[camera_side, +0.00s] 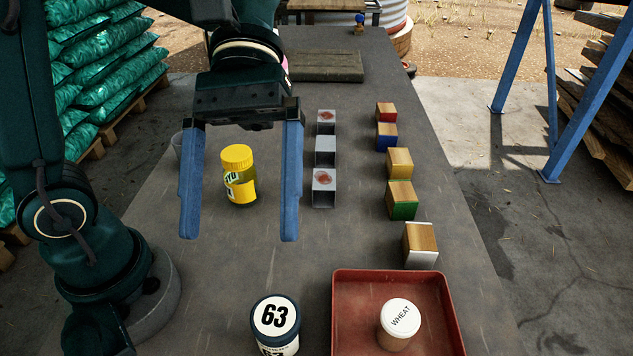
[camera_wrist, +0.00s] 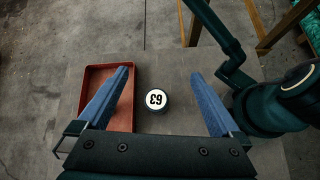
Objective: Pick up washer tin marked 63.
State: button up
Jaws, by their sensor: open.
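The washer tin marked 63 (camera_side: 275,322) stands upright on the grey table near the front edge, left of the red tray. Its white lid shows a black 63, and its side is dark with a white label. In the wrist view the tin (camera_wrist: 156,99) lies between my two blue fingers, a little left of centre, with the number upside down. My gripper (camera_side: 239,238) is open and empty, pointing down, above and behind the tin in the side view. The fingers do not touch the tin.
A red tray (camera_side: 343,300) beside the tin holds a jar marked WHEAT (camera_side: 397,325). A yellow-lidded jar (camera_side: 239,175) stands behind my gripper. Grey metal boxes (camera_side: 325,150) and a row of wooden-topped blocks (camera_side: 400,198) stand farther back. The table between tin and jar is clear.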

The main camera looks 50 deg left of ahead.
jog(key=d+n+g+h, duration=0.1)
jog(key=g+h, duration=0.1)
jog(key=n, duration=0.1)
send_near(273, 345)
jog(key=x, duration=0.5)
jog(key=shift+w+f, duration=0.1)
jog(key=shift+f, duration=0.55)
jog(key=shift+x, duration=2.45)
jog(key=shift+r, duration=0.15)
jog(key=c, duration=1.4)
jog(key=shift+c, duration=0.2)
